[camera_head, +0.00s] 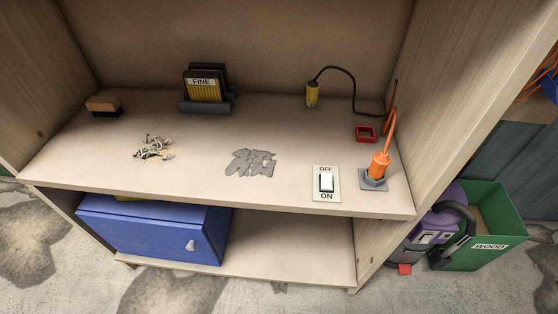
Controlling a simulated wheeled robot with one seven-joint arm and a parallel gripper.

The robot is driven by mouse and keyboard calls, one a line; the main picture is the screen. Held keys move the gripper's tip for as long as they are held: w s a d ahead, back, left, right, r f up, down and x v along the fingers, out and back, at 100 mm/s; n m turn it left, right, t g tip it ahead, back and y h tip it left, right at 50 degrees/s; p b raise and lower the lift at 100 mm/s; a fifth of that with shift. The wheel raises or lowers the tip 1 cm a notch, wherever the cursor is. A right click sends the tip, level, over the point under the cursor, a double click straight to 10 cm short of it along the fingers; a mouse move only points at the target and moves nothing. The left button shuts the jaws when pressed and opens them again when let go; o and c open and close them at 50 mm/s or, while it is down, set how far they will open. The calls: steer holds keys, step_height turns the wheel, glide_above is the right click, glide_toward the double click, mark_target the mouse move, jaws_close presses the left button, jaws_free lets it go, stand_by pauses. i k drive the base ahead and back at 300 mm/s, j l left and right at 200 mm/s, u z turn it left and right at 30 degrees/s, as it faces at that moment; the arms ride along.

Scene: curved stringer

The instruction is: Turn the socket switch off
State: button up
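The socket switch (326,182) is a white rocker on a pale plate at the front right of the wooden shelf. Its plate reads OFF at the back edge and ON at the front edge. I cannot tell clearly which way the rocker is tilted. Just right of it, an orange plug (379,165) with an orange cord sits in a grey socket (373,181). My gripper is not in view.
On the shelf (205,183) lie grey flat scraps (251,162), screws (154,149), a brush (103,106), a FINE sandpaper holder (204,88), a yellow-handled tool (313,95) and a red square (365,132). A blue box (150,232) sits below. A vacuum (432,235) and green bin (490,225) stand right.

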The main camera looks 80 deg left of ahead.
mark_target(326, 178)
steer(key=u, duration=1.5)
